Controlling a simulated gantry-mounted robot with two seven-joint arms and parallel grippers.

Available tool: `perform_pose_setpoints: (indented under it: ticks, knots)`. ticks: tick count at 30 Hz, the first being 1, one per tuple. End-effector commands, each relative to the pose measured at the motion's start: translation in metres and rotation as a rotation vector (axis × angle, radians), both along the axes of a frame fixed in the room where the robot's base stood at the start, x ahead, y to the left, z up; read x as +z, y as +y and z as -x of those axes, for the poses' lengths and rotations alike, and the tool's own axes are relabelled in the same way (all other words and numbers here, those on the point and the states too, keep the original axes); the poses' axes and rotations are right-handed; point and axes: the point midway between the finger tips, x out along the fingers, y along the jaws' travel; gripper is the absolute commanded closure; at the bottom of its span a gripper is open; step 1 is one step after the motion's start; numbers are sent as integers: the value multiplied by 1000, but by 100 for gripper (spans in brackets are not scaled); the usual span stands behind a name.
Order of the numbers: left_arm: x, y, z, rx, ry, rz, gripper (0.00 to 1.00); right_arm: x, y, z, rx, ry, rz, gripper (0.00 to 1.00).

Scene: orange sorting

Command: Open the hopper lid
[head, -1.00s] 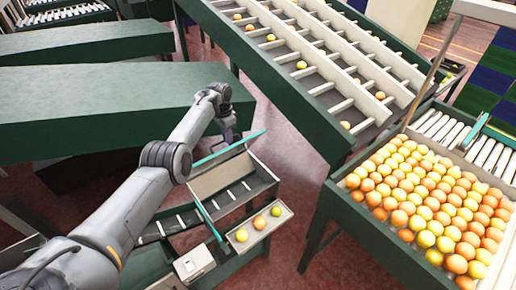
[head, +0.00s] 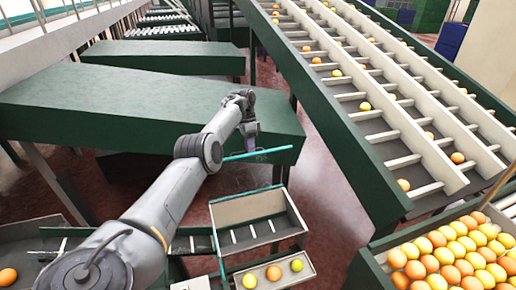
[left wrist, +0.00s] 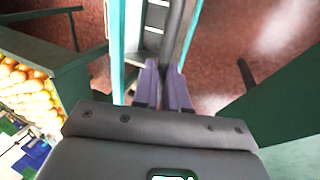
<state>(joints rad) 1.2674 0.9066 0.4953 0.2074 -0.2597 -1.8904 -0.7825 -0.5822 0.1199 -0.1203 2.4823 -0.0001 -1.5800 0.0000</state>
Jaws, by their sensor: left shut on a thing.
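The hopper (head: 248,208) is a pale open-topped box low in the middle of the head view, with a dark slatted chute inside. A teal bar (head: 270,154), which looks like the edge of its lid, stands above and behind the box. The rest of the lid is hard to make out. My left gripper (head: 252,146) is at this bar, shut on it. In the left wrist view its two purple fingers (left wrist: 163,92) are close together on a narrow piece, mostly hidden between them. My right gripper is not in view.
A small tray (head: 272,273) with three fruits sits in front of the hopper. A long sloping conveyor (head: 395,120) is at right, with a full fruit bin (head: 380,262) below it. A large green table (head: 130,100) stands behind my left arm.

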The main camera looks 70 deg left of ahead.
Motion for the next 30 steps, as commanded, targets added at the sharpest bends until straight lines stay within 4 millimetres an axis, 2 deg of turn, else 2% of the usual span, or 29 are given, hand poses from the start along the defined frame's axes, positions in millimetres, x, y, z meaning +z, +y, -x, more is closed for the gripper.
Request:
perform_pose_setpoints:
  ticks: [3,14,15,20,30]
  knots:
    - [-3,3,6,3,9,1,100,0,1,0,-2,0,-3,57]
    - [-2,3,6,2,8,0,100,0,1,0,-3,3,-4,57]
    - [-2,3,6,3,9,0,85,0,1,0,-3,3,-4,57]
    - [-1,3,5,2,5,0,62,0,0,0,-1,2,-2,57]
    - [2,5,7,4,0,-2,62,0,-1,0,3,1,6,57]
